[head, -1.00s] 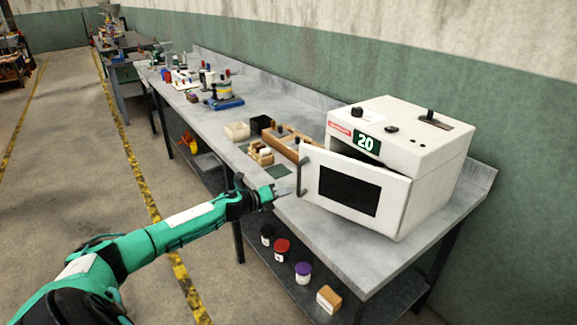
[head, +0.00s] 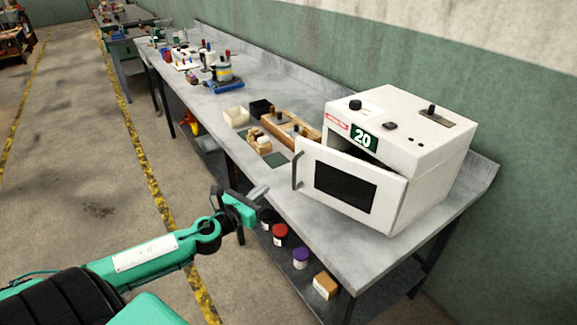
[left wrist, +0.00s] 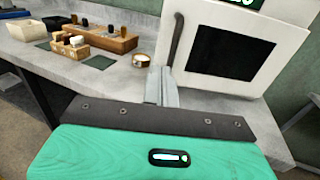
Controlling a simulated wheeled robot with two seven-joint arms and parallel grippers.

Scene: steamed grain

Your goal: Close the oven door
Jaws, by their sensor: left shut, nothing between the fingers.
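The white oven (head: 425,135) stands on the right part of the grey bench, with a "20" label on its front. Its door (head: 347,186), with a dark window and a dark handle (head: 297,170), is ajar, with a dark gap at its upper edge. The door (left wrist: 228,45) and handle (left wrist: 175,40) also show in the left wrist view. My left gripper (head: 260,191) is shut and empty at the bench's front edge, left of and apart from the door. Its shut fingers (left wrist: 161,86) show below the handle in the wrist view. My right gripper is not in view.
Wooden blocks with small pieces (head: 290,128), a white bin (head: 236,116) and a black bin (head: 260,107) stand left of the oven. A lower shelf holds several jars and a small box (head: 325,286).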

